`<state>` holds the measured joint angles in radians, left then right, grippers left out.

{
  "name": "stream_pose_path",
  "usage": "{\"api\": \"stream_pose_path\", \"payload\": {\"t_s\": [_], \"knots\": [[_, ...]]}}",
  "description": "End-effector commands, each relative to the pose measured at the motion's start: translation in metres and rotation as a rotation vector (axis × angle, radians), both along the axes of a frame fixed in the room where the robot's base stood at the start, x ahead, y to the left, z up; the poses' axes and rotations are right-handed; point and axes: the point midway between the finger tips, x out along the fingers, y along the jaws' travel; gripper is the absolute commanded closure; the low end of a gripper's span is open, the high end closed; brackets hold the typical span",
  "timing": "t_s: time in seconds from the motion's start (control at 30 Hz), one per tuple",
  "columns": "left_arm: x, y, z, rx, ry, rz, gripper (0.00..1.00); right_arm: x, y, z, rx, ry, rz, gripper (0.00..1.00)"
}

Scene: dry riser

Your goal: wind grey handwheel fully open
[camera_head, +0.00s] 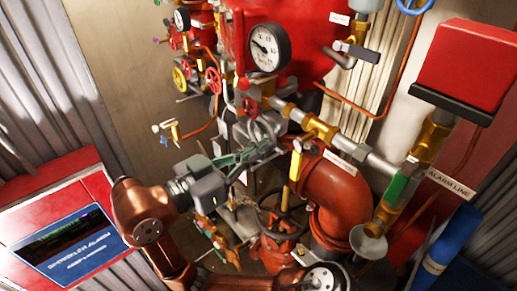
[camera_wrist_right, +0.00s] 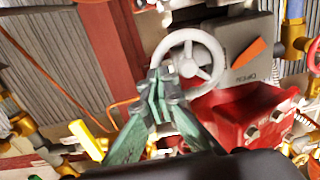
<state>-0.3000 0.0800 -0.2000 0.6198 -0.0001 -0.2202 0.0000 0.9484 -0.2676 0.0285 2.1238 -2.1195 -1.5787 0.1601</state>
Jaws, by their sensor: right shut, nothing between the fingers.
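The grey handwheel (camera_wrist_right: 213,47) shows in the right wrist view as a pale spoked wheel in front of a grey box. I cannot pick it out clearly in the head view. My right gripper (camera_wrist_right: 161,84) has green fingers with dark tips. It is shut and empty, and its tips overlap the lower left part of the wheel's rim in the picture; I cannot tell whether they touch. In the head view my right gripper (camera_head: 262,147) reaches in among the pipes and valves at the centre. My left gripper is not in view.
A red box (camera_wrist_right: 240,112) sits below the wheel in the wrist view. In the head view a pressure gauge (camera_head: 265,47), a red elbow pipe (camera_head: 335,195) and a dark handwheel (camera_head: 288,222) crowd the gripper. A red panel with a screen (camera_head: 70,245) is at lower left.

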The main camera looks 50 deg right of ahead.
Motion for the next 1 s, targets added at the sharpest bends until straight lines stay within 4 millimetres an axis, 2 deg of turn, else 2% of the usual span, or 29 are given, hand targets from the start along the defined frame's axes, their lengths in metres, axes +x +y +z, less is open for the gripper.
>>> {"api": "stream_pose_path", "payload": {"t_s": [0.23, 0.57, 0.77, 0.83, 0.93, 1.0], "knots": [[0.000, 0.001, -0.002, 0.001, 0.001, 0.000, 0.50, 0.001, 0.002, 0.000, -0.001, 0.000, 0.001, 1.00], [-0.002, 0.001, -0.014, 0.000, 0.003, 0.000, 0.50, 0.005, 0.037, -0.001, -0.002, 0.000, 0.001, 1.00], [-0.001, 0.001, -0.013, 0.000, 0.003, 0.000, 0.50, 0.004, 0.038, 0.000, -0.001, 0.000, -0.001, 1.00], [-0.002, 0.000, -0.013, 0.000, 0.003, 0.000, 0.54, 0.005, 0.038, 0.000, -0.003, 0.003, 0.001, 1.00], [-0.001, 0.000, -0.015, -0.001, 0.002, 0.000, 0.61, 0.018, 0.036, -0.001, -0.031, 0.053, 0.022, 1.00], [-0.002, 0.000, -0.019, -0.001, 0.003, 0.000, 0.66, 0.041, 0.033, -0.004, -0.080, 0.136, 0.062, 1.00]]}}
